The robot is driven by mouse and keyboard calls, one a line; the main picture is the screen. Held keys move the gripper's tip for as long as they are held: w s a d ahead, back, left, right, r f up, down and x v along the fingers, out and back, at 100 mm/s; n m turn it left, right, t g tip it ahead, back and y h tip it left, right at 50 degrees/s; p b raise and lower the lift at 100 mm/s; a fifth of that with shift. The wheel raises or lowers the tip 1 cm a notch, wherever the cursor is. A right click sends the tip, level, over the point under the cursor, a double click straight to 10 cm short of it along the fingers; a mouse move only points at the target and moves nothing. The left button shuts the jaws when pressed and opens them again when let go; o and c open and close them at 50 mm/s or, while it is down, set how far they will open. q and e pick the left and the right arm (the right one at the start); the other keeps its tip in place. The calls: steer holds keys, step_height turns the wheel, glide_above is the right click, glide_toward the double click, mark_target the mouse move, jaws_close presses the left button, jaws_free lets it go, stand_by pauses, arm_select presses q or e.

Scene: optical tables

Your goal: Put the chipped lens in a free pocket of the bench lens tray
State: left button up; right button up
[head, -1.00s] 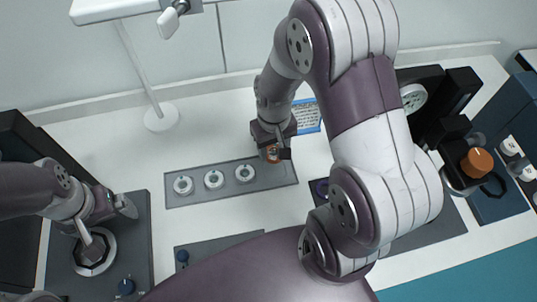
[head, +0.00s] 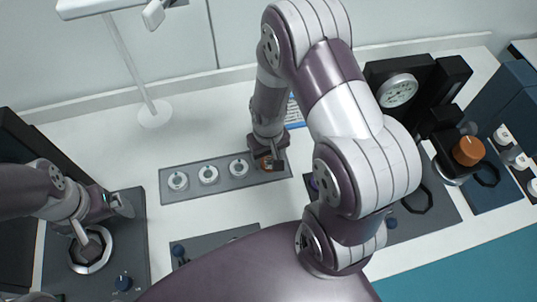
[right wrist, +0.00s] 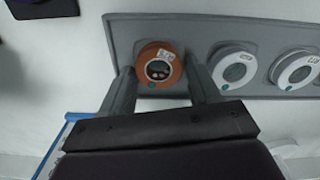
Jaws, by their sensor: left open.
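The lens tray (head: 215,194) is a grey strip on the white bench. An orange-rimmed lens with a small label (right wrist: 159,70) sits in the pocket at its right end in the head view; I cannot make out a chip. Lenses with white rims (head: 238,168) fill the other pockets in view. My right gripper (head: 270,164) is low over the orange lens. In the right wrist view its fingers (right wrist: 159,74) stand on either side of the rim, with gaps, so it is open. My left gripper (head: 103,224) is open, above a dark plate at the left.
A white lamp stand (head: 154,113) is behind the tray. The bench between left plate and tray is clear.

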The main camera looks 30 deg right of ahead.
mark_target(268, 161)
steer(key=shift+r, duration=0.1)
steer(key=shift+r, duration=0.35)
steer(key=s+a+r, duration=0.1)
steer(key=s+r, duration=0.1)
steer(key=r, duration=0.4)
steer(key=s+a+r+t, duration=0.1)
steer(key=s+r, duration=0.2)
steer(key=r, duration=0.4)
steer(key=shift+a+r+n, duration=0.2)
steer(key=shift+n, duration=0.1)
steer(key=shift+w, duration=0.15)
